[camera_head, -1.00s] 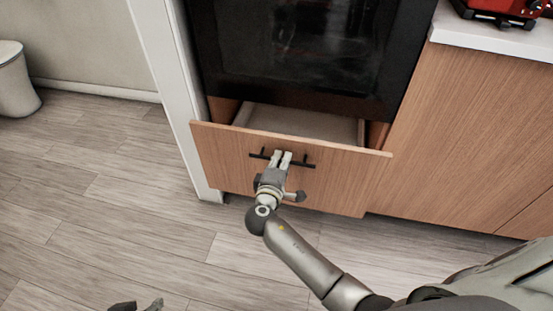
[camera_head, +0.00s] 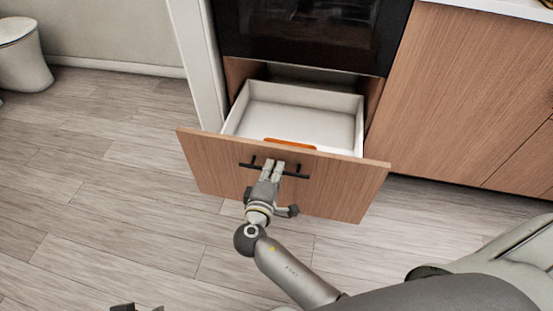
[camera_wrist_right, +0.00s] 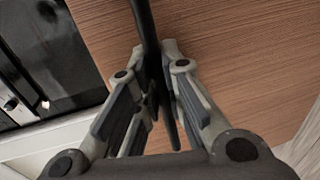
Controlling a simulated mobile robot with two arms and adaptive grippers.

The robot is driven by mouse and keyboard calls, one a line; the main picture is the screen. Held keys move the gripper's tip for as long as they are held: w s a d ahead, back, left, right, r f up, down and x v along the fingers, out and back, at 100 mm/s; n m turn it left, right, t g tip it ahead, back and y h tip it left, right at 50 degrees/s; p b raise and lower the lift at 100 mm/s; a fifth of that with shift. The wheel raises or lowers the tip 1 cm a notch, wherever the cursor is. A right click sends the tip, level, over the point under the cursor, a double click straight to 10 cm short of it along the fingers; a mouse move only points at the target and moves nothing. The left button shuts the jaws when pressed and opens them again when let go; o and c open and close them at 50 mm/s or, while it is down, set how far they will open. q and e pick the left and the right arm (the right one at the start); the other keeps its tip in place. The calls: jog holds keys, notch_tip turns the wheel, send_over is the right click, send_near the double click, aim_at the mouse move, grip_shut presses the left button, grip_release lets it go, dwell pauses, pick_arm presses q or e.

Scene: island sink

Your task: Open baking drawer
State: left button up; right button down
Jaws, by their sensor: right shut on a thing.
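The baking drawer (camera_head: 335,185) has a wooden front and a white box, and it stands well out from the cabinet below the black oven. A black bar handle (camera_head: 296,175) runs across its front. My right gripper (camera_head: 273,168) is shut on the handle. In the right wrist view the black handle (camera_wrist_right: 147,25) passes between the two fingers (camera_wrist_right: 162,75) of my right gripper. Inside the drawer, an orange object (camera_head: 290,143) lies just behind the front panel. A small dark part of my left gripper (camera_head: 136,307) shows at the bottom edge.
The oven (camera_head: 310,30) is above the drawer. Wooden cabinet fronts (camera_head: 455,90) stand to the right under a white countertop. A white bin-like object (camera_head: 22,60) stands at the far left. The wood floor (camera_head: 120,190) is clear in front and left.

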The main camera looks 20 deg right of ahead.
jog(key=shift+f+v, duration=0.15)
jog(key=shift+v, duration=0.6)
jog(key=shift+f+v, duration=0.15)
jog(key=shift+v, duration=0.55)
jog(key=c, duration=1.5)
grip_release()
jog(key=v, duration=1.2)
